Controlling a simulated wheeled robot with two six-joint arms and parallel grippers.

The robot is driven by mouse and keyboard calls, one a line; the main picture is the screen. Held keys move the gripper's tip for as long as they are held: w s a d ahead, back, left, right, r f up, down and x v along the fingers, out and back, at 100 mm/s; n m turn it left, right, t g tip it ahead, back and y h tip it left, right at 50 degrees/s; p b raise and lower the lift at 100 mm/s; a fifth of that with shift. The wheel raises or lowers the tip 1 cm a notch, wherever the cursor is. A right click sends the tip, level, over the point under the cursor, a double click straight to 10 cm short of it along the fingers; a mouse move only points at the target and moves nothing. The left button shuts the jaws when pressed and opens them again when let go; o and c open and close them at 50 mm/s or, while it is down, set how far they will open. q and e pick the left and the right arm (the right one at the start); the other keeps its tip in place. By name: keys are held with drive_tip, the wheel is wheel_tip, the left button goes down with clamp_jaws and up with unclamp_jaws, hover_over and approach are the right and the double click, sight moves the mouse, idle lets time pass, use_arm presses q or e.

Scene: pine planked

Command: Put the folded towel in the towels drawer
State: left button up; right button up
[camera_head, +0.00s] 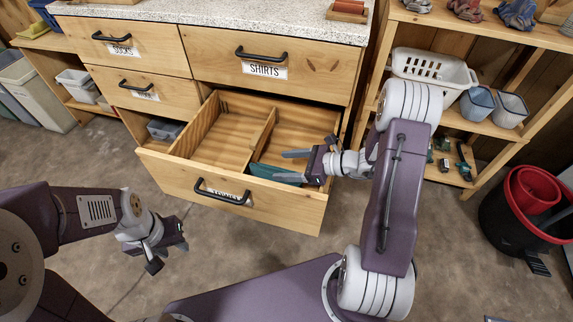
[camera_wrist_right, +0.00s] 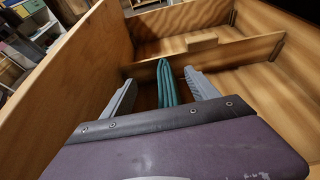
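The towel is a folded teal cloth (camera_head: 272,172) standing on edge inside the open lower drawer (camera_head: 165,170), in its right compartment near the front wall. The drawer's front label is mostly hidden behind its handle. My right gripper (camera_head: 281,166) reaches into the drawer from the right. In the right wrist view its two grey fingers stand apart with the towel (camera_wrist_right: 167,85) between them, and a gap shows on each side.
A wooden divider (camera_head: 263,130) splits the open drawer; its left side looks empty. Closed drawers labelled socks (camera_head: 125,45) and shirts (camera_head: 270,68) are above. Shelves with a white basket (camera_head: 432,70) and a red bucket (camera_head: 535,190) stand at the right.

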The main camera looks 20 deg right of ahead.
drive_tip(key=shift+r+p, duration=0.3)
drive_tip(key=shift+r, duration=0.1)
drive_tip(key=p+v, duration=0.4)
drive_tip(key=v, duration=0.8)
drive_tip(key=shift+f, duration=0.2)
